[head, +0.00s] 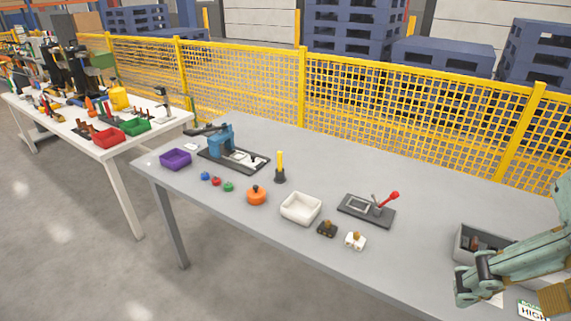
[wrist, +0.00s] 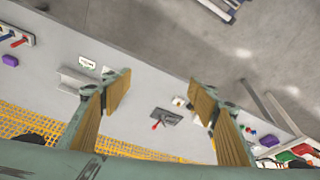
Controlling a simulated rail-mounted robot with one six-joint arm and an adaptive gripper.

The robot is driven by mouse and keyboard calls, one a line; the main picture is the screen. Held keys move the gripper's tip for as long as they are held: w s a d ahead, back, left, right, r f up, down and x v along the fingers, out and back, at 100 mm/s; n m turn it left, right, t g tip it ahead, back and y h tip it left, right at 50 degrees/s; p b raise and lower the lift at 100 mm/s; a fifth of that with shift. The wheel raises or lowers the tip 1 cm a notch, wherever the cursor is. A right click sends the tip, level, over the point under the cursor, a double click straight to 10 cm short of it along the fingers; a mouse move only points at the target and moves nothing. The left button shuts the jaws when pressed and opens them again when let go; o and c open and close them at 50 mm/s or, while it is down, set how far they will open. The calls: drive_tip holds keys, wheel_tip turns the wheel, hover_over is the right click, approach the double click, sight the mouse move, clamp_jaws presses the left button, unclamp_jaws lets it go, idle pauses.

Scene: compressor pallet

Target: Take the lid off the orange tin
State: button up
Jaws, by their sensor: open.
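The orange tin (head: 256,198) stands upright on the grey table, left of the white tray, in the head view. A dark knob shows on top of its lid, and the lid appears seated on the tin. In the wrist view I cannot make out the tin; my right finger may cover it. My gripper (wrist: 160,94) is open in the wrist view, with nothing between its two tan-padded fingers. It is well above the table and far from the tin. My arm is at the right edge of the head view.
Blue, red and green small pieces (head: 228,187) lie left of the tin. A blue press (head: 221,139) and yellow-handled tool (head: 280,168) stand behind it. The white tray (head: 301,209), a red-lever fixture (head: 369,210) and grey bin (head: 466,248) lie rightward. A yellow fence borders the table's back.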

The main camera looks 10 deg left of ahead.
drive_tip(key=w+a+r+m+g+p, duration=0.1)
drive_tip(key=w+a+r+m+p, duration=0.2)
drive_tip(key=w, duration=0.6)
drive_tip(key=w+a+r, duration=0.3)
drive_tip(key=w+r, duration=0.1)
drive_tip(key=w, duration=0.5)
drive_tip(key=w+a+f+m+g+p, duration=0.1)
drive_tip(key=w+a+m+p, duration=0.1)
drive_tip(key=w+a, duration=0.55)
drive_tip(key=w+a+m+p, duration=0.2)
drive_tip(key=w+a, duration=0.2)
drive_tip(key=w, duration=0.6)
drive_tip(key=w+a+f+m+g+p, duration=0.1)
drive_tip(key=w+a+f, duration=0.3)
drive_tip(key=w+a, duration=0.25)
drive_tip(key=w+a+f+m+p, duration=0.2)
drive_tip(key=w+a+f, duration=0.25)
drive_tip(key=a, duration=0.35)
drive_tip(key=w+a+f+m+p, duration=0.1)
drive_tip(key=w+a+f, duration=0.1)
drive_tip(key=a+f, duration=0.3)
drive_tip(key=w+a+f+m+p, duration=0.1)
drive_tip(key=w+a+f, duration=0.1)
drive_tip(key=a+f, duration=0.3)
drive_tip(key=w+a+f+m+g, duration=0.1)
drive_tip(key=w+a+f, duration=0.1)
drive_tip(key=a+f, duration=0.3)
drive_tip(key=shift+w+a+f+p, duration=0.2)
drive_tip(key=shift+w+a+p, duration=0.15)
drive_tip(key=shift+a, duration=0.85)
